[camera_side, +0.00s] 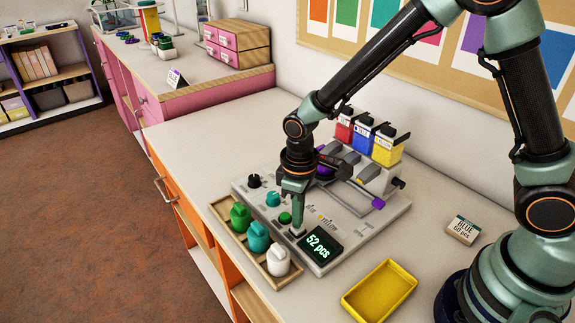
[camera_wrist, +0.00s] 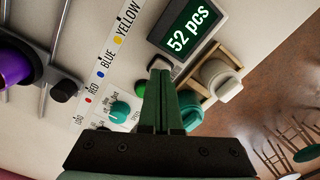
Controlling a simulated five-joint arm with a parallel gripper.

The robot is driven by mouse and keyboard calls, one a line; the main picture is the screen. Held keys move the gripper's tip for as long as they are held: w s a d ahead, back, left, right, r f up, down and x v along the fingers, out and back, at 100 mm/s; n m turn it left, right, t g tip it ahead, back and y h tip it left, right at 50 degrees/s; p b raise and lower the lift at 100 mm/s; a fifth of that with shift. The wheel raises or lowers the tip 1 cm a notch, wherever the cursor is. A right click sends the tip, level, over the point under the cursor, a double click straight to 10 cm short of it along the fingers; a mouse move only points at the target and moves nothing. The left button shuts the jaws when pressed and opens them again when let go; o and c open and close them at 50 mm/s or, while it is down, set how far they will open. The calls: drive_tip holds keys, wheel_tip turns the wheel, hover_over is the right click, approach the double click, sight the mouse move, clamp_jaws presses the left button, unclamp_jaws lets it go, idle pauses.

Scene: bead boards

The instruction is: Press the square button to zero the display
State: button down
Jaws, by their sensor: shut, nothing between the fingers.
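The display (camera_side: 318,244) on the grey machine panel (camera_side: 345,222) reads "52 pcs", and it also shows in the wrist view (camera_wrist: 188,28). My gripper (camera_side: 296,228) is shut and empty, pointing down at the panel between the display and a round green button (camera_side: 285,218). In the wrist view its closed fingertips (camera_wrist: 160,68) end just below the display's edge. A small pale patch shows at the tips, perhaps the square button, mostly hidden by the fingers. I cannot tell whether the tips touch it.
A wooden tray (camera_side: 268,272) with green, teal and white jars runs along the panel's front. Teal (camera_side: 273,199) and black (camera_side: 254,181) knobs stand on the panel. Red, blue and yellow bins (camera_side: 388,151) stand behind.

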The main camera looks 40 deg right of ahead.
drive_tip(key=shift+f, duration=0.55)
drive_tip(key=shift+r, duration=3.55)
drive_tip(key=shift+r, duration=0.1)
drive_tip(key=s+d+r+m+t, duration=0.2)
drive_tip(key=s+d+r+m, duration=0.1)
drive_tip(key=d+r, duration=0.3)
drive_tip(key=s+d+r+m+t, duration=0.3)
drive_tip(key=s+d+r, duration=0.2)
drive_tip(key=d+r, duration=0.2)
drive_tip(key=shift+r+t, duration=0.3)
drive_tip(key=shift+r, duration=0.45)
